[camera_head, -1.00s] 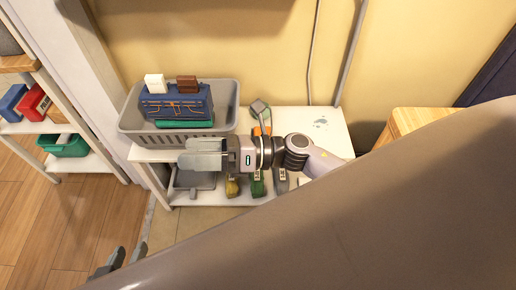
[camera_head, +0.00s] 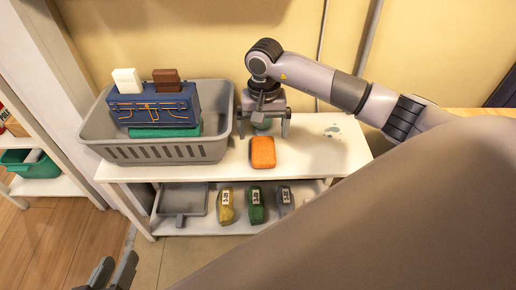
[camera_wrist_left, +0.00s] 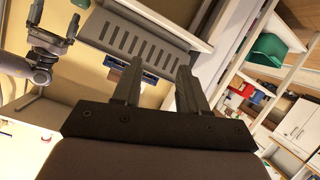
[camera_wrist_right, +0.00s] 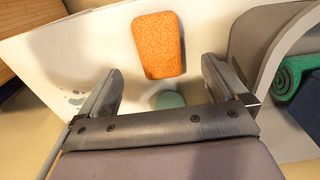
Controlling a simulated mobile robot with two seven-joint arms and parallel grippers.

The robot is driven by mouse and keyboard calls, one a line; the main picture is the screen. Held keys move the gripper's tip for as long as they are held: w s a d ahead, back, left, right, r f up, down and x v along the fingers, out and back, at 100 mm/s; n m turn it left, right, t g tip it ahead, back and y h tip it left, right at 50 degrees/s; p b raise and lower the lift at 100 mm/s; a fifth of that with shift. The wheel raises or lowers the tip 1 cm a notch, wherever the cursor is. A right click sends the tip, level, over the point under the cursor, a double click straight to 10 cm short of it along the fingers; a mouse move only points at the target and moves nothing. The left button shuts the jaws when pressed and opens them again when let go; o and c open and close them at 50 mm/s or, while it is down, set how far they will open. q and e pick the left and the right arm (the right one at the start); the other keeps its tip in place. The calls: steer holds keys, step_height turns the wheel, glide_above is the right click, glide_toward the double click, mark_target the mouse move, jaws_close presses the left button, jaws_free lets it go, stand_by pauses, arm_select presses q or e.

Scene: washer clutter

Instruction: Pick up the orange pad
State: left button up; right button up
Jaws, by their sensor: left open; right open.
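The orange pad (camera_head: 263,152) lies on the white shelf top, just right of the grey basket. In the right wrist view the pad (camera_wrist_right: 158,45) is fully visible, just beyond the fingertips. My right gripper (camera_head: 263,128) is open and empty, pointing down behind the pad. Its fingers stand apart (camera_wrist_right: 162,78) around a round teal-green thing (camera_wrist_right: 168,100), partly hidden by the gripper. My left gripper (camera_head: 110,272) is open and empty at the lower left, in front of the shelf and away from the pad; its fingers also show in the left wrist view (camera_wrist_left: 157,82).
The grey basket (camera_head: 165,153) holds a blue bag (camera_head: 155,107), a green roll (camera_head: 165,132) and white and brown blocks.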

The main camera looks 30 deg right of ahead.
mark_target(263, 148)
step_height(263, 148, down, 6)
steer(key=shift+s+b, duration=0.1)
steer(key=shift+b, duration=1.1)
steer(key=shift+f, duration=0.35)
arm_select(q)
steer(key=shift+s+a+f+t, duration=0.1)
steer(key=shift+s+f+t, duration=0.05)
steer(key=shift+t, duration=0.15)
arm_select(e)
steer(key=c, duration=1.1)
steer(key=shift+r, duration=0.1)
